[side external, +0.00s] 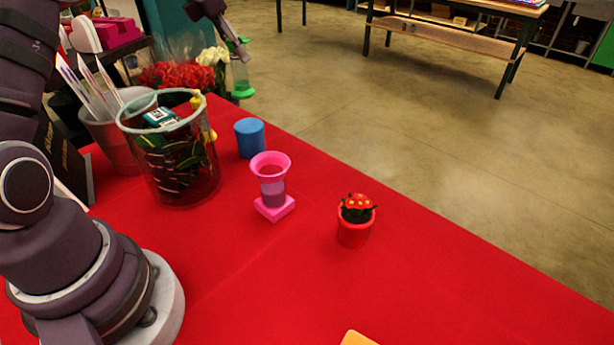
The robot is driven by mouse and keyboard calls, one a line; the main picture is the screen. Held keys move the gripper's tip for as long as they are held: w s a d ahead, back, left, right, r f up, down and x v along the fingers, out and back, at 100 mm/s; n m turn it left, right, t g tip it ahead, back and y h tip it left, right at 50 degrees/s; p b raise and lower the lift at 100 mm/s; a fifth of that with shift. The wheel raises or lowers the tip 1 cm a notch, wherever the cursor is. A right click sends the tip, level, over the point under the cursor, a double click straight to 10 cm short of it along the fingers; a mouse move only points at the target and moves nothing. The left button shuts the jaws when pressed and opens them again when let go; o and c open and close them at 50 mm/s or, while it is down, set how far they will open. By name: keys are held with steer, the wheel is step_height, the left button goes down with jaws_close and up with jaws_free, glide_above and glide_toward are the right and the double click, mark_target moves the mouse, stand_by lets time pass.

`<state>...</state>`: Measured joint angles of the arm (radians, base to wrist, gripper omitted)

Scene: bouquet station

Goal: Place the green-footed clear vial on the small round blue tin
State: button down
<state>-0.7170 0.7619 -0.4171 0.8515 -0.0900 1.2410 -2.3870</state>
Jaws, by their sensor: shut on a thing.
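The green-footed clear vial (241,72) is upright, with a green rim at its top and a round green foot. My gripper (240,52) is shut on it near the rim, and the fingers partly hide the rim. The vial shows above and a little left of the small round blue tin (250,138) in the picture, clear of it. The tin stands on the red table with its plain top bare. How far the vial is behind the tin I cannot tell from this one view.
A large glass bucket (180,170) with dark contents stands left of the tin. A pink-rimmed vial on a square pink foot (273,208) and a red flower pot (354,231) stand to its right. Red flowers (178,75) are behind. The front red cloth (260,275) is mostly clear.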

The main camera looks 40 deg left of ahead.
mark_target(234, 73)
step_height(234, 73, down, 7)
steer(key=shift+r, duration=0.2)
steer(key=c, duration=0.7)
jaws_free()
steer(key=shift+f, duration=0.1)
steer(key=shift+c, duration=0.2)
